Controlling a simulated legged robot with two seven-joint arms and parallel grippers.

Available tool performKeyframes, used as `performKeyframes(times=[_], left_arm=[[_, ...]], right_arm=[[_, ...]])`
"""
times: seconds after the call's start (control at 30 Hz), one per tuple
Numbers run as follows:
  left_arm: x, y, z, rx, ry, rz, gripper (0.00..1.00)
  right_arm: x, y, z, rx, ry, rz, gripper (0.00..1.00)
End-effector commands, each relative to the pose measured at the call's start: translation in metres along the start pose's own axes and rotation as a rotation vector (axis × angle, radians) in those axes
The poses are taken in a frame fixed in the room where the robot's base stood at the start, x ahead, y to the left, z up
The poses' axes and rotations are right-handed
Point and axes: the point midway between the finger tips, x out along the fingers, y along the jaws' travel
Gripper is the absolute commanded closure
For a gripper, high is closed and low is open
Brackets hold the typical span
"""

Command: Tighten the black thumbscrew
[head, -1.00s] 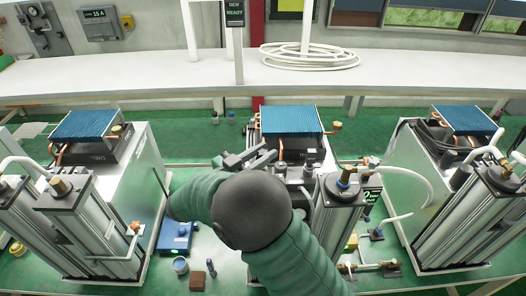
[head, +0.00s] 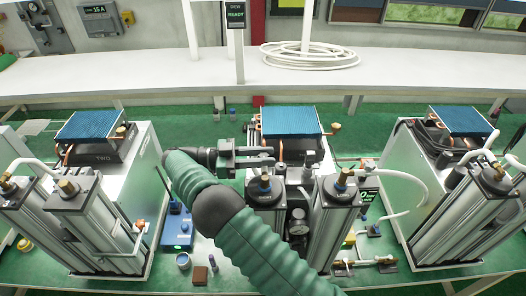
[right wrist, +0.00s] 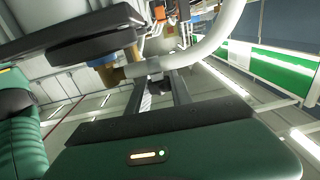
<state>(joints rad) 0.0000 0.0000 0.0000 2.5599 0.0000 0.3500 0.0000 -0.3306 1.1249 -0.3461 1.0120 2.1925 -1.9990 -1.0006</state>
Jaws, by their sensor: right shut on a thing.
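My right gripper (head: 272,156) reaches in from the left at the back of the middle machine, its two fingers pointing right just in front of the blue-finned block (head: 290,121). In the right wrist view its fingers (right wrist: 157,88) run away from the palm, with a small dark piece (right wrist: 155,84) between them, which looks like the black thumbscrew. The fingers are shut on it. Its shape and its seat are mostly hidden by the fingers. My left gripper is not in view.
Similar machines stand at left (head: 92,215) and right (head: 465,215). A white hose (head: 410,172) arches from the middle machine. A blue box (head: 177,228), a small cup (head: 183,261) and a brown block (head: 200,276) lie on the green bench. A white shelf (head: 200,75) crosses behind.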

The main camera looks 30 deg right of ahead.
Motion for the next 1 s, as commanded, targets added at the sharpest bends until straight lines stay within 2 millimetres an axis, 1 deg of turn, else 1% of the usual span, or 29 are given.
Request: performKeyframes(times=[0.07, 0.47, 0.5, 0.67, 1.0], left_arm=[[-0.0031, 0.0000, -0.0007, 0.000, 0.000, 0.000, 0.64], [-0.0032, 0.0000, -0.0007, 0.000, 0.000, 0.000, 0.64], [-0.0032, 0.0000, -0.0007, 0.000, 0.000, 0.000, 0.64], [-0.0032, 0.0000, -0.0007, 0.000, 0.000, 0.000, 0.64], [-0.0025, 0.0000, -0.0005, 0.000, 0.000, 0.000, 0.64]], right_arm=[[0.0002, -0.0010, -0.0026, 0.005, 0.003, 0.008, 1.00], [0.0005, -0.0010, -0.0026, 0.007, 0.002, 0.016, 1.00], [0.0005, -0.0011, -0.0027, 0.007, 0.003, 0.016, 0.73], [0.0005, -0.0008, -0.0021, 0.006, 0.002, 0.016, 0.52], [0.0015, -0.0007, -0.0010, 0.003, 0.001, 0.017, 0.52]])
